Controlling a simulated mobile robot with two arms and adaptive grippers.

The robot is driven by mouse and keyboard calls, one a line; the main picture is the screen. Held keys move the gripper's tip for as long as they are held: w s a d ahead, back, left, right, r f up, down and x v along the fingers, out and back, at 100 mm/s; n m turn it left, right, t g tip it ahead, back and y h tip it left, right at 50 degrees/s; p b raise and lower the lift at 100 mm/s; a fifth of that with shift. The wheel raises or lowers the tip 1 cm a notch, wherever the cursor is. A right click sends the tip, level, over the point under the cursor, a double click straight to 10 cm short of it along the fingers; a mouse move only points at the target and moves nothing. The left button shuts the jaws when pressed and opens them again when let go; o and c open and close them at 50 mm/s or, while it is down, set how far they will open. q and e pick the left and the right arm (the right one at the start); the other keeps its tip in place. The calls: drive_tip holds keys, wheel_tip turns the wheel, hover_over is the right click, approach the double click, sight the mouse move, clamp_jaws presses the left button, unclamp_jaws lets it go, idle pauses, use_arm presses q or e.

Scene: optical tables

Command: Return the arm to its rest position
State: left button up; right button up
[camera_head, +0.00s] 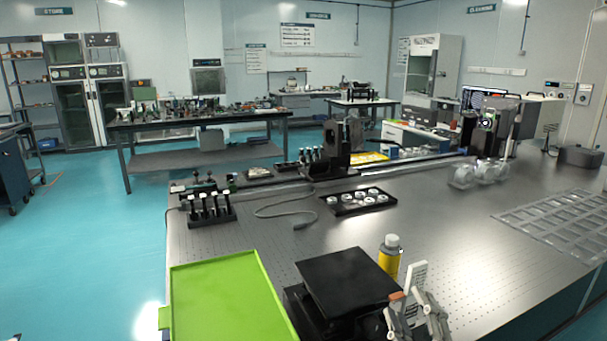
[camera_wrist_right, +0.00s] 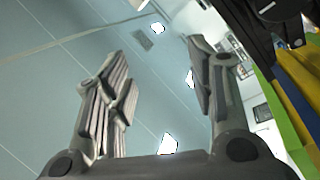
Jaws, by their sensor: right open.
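My right gripper (camera_head: 413,312) shows at the bottom of the head view, right of the black flat-topped device. In the right wrist view its two fingers (camera_wrist_right: 158,88) stand well apart with nothing between them. Behind them are a pale blue-grey surface and bright lights. The rest of the right arm is mostly out of the head view. My left gripper does not show.
A black flat-topped device (camera_head: 348,281), a yellow bottle (camera_head: 390,256) and a green tray (camera_head: 220,295) are close to the right gripper. A black tray of white round parts (camera_head: 336,208) lies farther back.

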drive_tip(key=s+d+f+m+g+h, duration=0.2)
drive_tip(key=s+f+m+g, duration=0.25)
drive_tip(key=f, duration=0.45)
drive_tip(key=s+d+f+m+g+h, duration=0.2)
drive_tip(key=s+d+f+m+g, duration=0.25)
drive_tip(key=f, duration=0.45)
drive_tip(key=s+a+f+m+g+y, duration=0.1)
drive_tip(key=s+a+f+g, duration=0.25)
drive_tip(key=s, duration=0.55)
drive_tip(key=s+a+f+g+y, duration=0.15)
drive_tip(key=s+f+g, duration=0.3)
drive_tip(key=s, duration=0.45)
wheel_tip(320, 180, down, 27)
drive_tip(key=s, duration=0.1)
drive_tip(key=s+d+f+g, duration=0.2)
drive_tip(key=s+f, duration=1.3)
drive_tip(key=s, duration=0.1)
drive_tip(key=shift+s+d+f+h, duration=0.15)
drive_tip(key=shift+s+d+h, duration=0.1)
drive_tip(key=shift+d+h, duration=0.15)
